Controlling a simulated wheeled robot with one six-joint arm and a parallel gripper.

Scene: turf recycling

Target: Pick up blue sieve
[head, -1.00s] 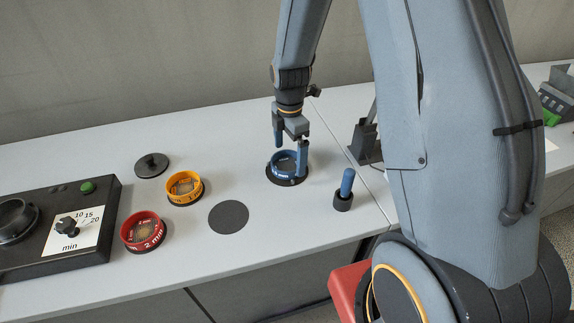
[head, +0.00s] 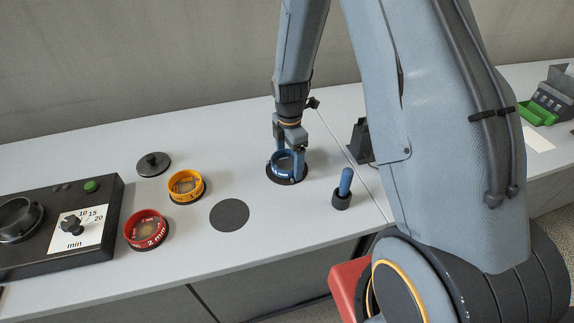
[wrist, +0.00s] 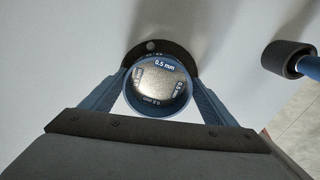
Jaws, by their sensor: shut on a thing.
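The blue sieve (head: 284,164) is a short ring with white lettering on a black round base on the grey table. In the wrist view the sieve (wrist: 160,64) reads 0.5 mm and has a grey mesh floor. My gripper (head: 287,165) points straight down over it, with one blue finger on each side of the ring. In the wrist view both fingers of my gripper (wrist: 158,92) press against the ring's sides. The sieve still sits at the height of its black base (wrist: 185,53), which shows around its far side.
An orange sieve (head: 186,188) and a red sieve (head: 147,232) stand to the left, near a black lid (head: 153,163) and a black timer machine (head: 60,240). A flat dark disc (head: 229,215) lies in front. A blue-handled tool (head: 344,189) stands upright at right.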

